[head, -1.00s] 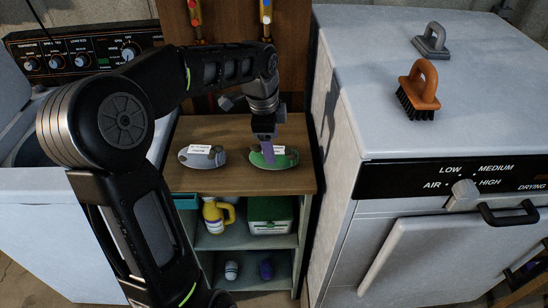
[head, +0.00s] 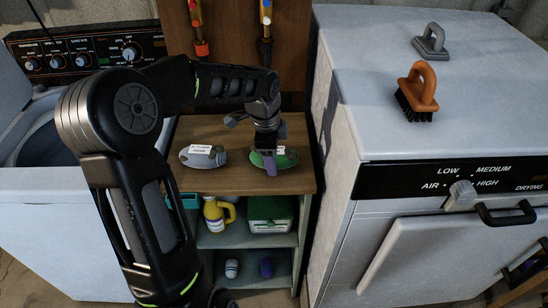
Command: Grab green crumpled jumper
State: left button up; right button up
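A green bundle (head: 287,157) with a white label, which looks like the crumpled jumper, lies on the wooden top of a small shelf unit in the head view. My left gripper (head: 269,164) points down over its left part, and a purple-grey finger overlaps the green cloth in the picture. Its fingers are seen nearly edge-on, so I cannot tell how far apart they are or whether they touch the cloth. The gripper hides some of the bundle. My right gripper is not recognisable in view.
A grey labelled bundle (head: 203,156) lies left of the green one. Below stand a yellow jug (head: 216,211) and a green-lidded box (head: 270,213). A white dryer (head: 372,120) with two brushes rises at the right, and an open washer (head: 40,180) is at the left.

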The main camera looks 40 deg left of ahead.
pick_arm(q)
jog(key=shift+c, duration=0.5)
jog(key=c, duration=1.2)
jog(key=shift+o, duration=0.2)
jog(key=shift+r, duration=0.1)
notch_tip(320, 180, up, 10)
jog(key=shift+f+b, duration=0.1)
jog(key=shift+b, duration=0.3)
